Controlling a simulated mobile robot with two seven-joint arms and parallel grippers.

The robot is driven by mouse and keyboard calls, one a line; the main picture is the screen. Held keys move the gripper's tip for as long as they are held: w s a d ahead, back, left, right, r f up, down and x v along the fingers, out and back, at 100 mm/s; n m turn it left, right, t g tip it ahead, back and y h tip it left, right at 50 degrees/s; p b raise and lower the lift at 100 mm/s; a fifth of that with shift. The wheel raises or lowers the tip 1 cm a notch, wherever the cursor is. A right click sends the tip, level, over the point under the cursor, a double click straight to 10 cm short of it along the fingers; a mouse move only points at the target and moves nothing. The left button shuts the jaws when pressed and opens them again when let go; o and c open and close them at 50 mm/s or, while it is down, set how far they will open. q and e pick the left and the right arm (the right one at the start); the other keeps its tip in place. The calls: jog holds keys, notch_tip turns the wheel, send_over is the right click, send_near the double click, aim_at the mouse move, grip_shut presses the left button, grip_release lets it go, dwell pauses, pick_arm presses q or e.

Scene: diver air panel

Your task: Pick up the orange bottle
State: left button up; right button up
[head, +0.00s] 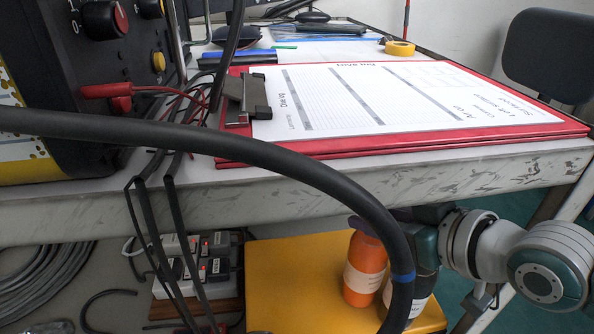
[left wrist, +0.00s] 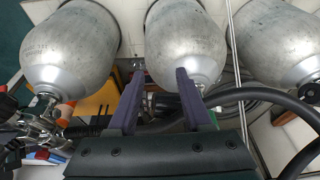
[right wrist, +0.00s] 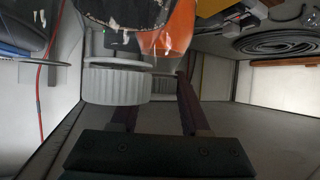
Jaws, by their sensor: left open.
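The orange bottle (head: 362,268) with a pale label stands on a yellow surface below the table in the head view, partly behind a black hose. My right gripper (head: 372,224) is at its top, with dark fingers; contact is unclear. In the right wrist view part of the orange bottle (right wrist: 180,32) shows beyond the fingertips. My right gripper (right wrist: 160,85) has its fingers apart there, with nothing seen held; one fingertip is behind a ribbed grey cap (right wrist: 115,84). My left gripper (left wrist: 158,72) is open and empty, in front of a grey metal cylinder (left wrist: 185,45).
The table edge (head: 440,178) overhangs the yellow surface (head: 290,270). A red clipboard (head: 400,147) lies on top. More cylinders (left wrist: 70,48) flank my left gripper.

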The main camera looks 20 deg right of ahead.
grip_shut()
dwell(0.3)
jog(key=shift+r, duration=0.1)
dwell(0.5)
